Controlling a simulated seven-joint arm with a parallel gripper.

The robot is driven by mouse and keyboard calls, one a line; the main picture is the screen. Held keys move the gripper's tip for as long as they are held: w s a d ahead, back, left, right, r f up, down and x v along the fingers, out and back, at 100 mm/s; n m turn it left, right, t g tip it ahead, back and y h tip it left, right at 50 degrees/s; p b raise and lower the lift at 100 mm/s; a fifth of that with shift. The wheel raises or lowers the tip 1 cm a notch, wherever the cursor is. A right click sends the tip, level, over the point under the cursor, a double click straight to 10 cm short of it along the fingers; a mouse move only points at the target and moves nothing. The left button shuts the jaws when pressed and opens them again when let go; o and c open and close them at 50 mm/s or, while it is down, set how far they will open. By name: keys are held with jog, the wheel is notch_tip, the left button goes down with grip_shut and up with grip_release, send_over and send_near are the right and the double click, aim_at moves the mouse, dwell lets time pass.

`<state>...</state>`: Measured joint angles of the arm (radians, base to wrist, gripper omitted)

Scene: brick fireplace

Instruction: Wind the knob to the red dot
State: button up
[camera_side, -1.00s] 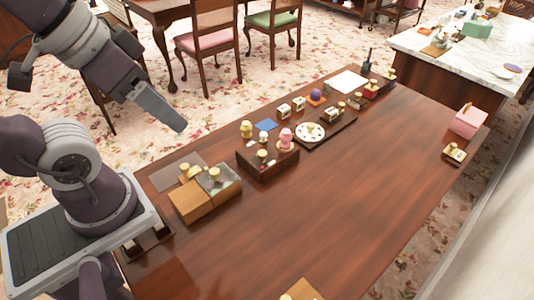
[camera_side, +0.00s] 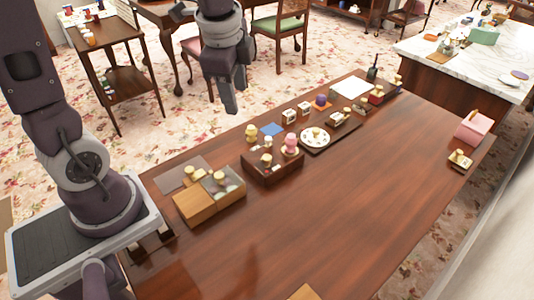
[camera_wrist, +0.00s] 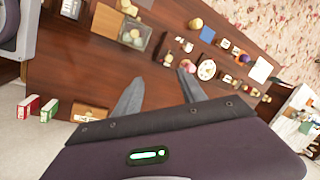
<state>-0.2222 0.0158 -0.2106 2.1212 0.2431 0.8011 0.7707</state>
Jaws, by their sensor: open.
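A round white dial (camera_side: 315,138) with a small tan knob (camera_side: 316,131) at its centre lies on a dark board on the table. The dial also shows in the wrist view (camera_wrist: 206,70), right of my fingers. Its markings are too small for me to make out a red dot or the knob's pointing direction. My gripper (camera_side: 223,100) hangs high, pointing down, left of the dial in the side view and apart from everything. In the wrist view its two fingers (camera_wrist: 160,76) are spread and empty.
A wooden box with a clear lid (camera_side: 210,198) and a dark box (camera_side: 271,165) with small knobs stand left of the dial. Blocks and a white sheet (camera_side: 350,87) lie along the far edge. A pink box (camera_side: 474,128) stands at the right. The near tabletop (camera_side: 340,220) is mostly clear.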

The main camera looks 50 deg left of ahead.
jog(key=w+a+f+m+g, duration=0.1)
jog(key=w+a+f+m, duration=0.1)
jog(key=w+f+m, duration=0.25)
jog(key=m+g+h, duration=0.1)
jog(key=m+h, duration=0.1)
jog(key=m, duration=0.4)
send_over(267, 157)
notch_tip(267, 157, down, 14)
jog(key=shift+f, duration=0.1)
notch_tip(267, 157, down, 7)
jog(key=shift+f, duration=0.2)
jog(key=shift+c, duration=0.5)
grip_shut()
